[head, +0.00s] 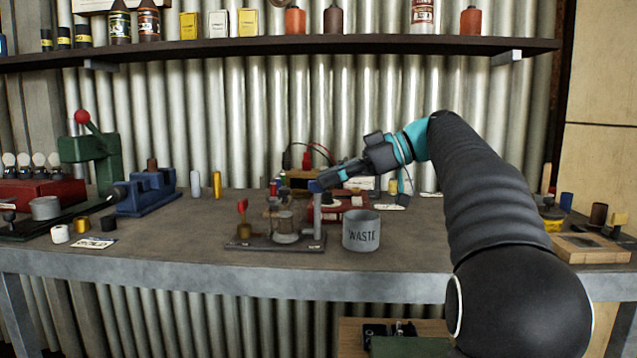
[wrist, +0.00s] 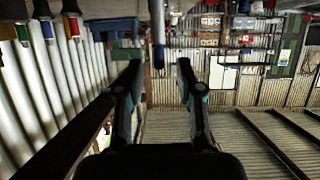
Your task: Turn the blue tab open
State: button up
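A small test stand with a dark base plate (head: 262,243) sits on the bench near its middle. The blue tab (head: 315,186) tops a grey upright post (head: 318,218) at the stand's right end. A red tab (head: 242,205) stands at its left end, with a clear cylinder (head: 285,226) between. My gripper (head: 325,181) reaches in from the right at the blue tab's height. In the wrist view my gripper (wrist: 159,66) is open, and the blue tab (wrist: 158,57) shows between the fingertips with a gap on each side. Whether it touches a finger is not visible.
A grey WASTE can (head: 361,232) stands close to the right of the post. A red box (head: 330,209) is behind it. A blue vise (head: 150,192) and green press (head: 92,155) are at left. The bench front (head: 220,262) is clear. A shelf (head: 270,46) runs above.

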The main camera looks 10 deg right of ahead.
jog(key=shift+x, duration=1.5)
grip_shut()
jog(key=shift+f, duration=0.1)
